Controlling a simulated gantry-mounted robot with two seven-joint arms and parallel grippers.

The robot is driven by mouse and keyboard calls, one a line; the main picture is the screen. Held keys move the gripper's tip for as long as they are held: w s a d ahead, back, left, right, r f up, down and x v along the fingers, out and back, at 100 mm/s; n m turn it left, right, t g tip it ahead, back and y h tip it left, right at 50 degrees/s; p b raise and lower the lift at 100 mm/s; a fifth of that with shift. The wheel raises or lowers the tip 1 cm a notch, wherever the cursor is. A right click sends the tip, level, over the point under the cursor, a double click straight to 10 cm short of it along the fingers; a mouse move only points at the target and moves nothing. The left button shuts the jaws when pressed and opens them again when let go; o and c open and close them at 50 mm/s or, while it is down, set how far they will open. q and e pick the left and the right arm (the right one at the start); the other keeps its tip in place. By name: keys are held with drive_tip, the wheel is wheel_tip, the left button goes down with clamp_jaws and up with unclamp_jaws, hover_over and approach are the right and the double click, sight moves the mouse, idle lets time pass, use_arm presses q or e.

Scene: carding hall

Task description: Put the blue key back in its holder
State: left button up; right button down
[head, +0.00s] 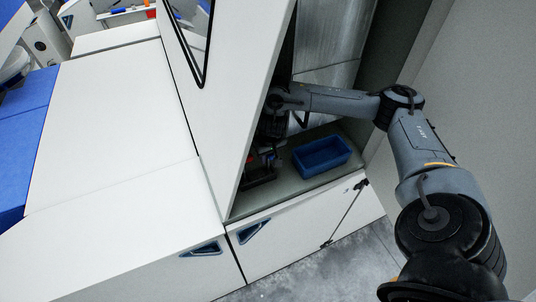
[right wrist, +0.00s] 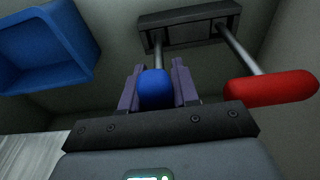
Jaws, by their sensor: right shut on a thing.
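The blue key's rounded blue handle (right wrist: 155,88) sits between the two fingers of my right gripper (right wrist: 158,90), which is shut on it. Its thin metal shaft runs up to the dark holder block (right wrist: 190,24). The shaft end meets the block's edge in the picture, but I cannot tell how deep it sits in it. A red key (right wrist: 270,88) stands to the right with its shaft running to the same block. In the head view my right arm reaches into the open cabinet, and the dark holder (head: 259,176) is partly hidden. My left gripper is not in view.
A blue open bin (head: 322,155) stands on the cabinet floor to the right of the holder; it also shows in the right wrist view (right wrist: 38,50). A white door panel (head: 235,95) borders the opening on the left. The grey side wall is close on the right.

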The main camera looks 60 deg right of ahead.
drive_tip(key=c, duration=0.8)
unclamp_jaws()
drive_tip(key=shift+f, duration=0.1)
drive_tip(key=shift+c, duration=0.2)
drive_tip(key=shift+r, duration=0.4)
drive_tip(key=r+p, duration=0.3)
drive_tip(key=r, duration=0.1)
drive_tip(key=shift+s+a, duration=0.15)
drive_tip(key=shift+s, duration=0.1)
drive_tip(key=shift+s+a+r+p, duration=0.1)
drive_tip(key=shift+r+p, duration=0.3)
drive_tip(key=shift+r, duration=0.05)
